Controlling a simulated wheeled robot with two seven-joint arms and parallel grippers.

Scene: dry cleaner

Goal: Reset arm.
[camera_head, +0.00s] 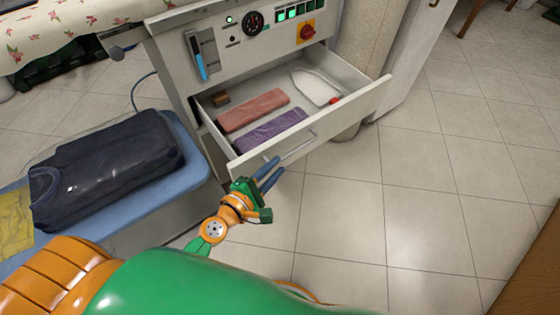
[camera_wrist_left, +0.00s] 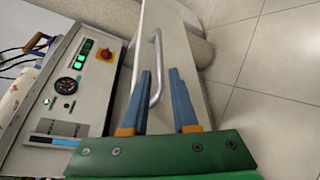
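My left gripper (camera_head: 274,169) is in front of the open drawer (camera_head: 345,112), close to its handle (camera_head: 298,152). In the left wrist view the gripper (camera_wrist_left: 160,72) has its two blue fingers apart. The metal handle (camera_wrist_left: 157,55) shows between and beyond the fingertips there; I cannot tell whether they touch it. Nothing is clamped in the fingers. My right gripper is in neither view.
The drawer holds a pink folded cloth (camera_head: 253,110), a purple one (camera_head: 270,131) and a white iron-shaped plate (camera_head: 316,87). A control panel (camera_head: 250,25) is above. A dark folded garment (camera_head: 105,170) lies on the blue board (camera_head: 190,170) at left. Tiled floor (camera_head: 430,210) is clear at right.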

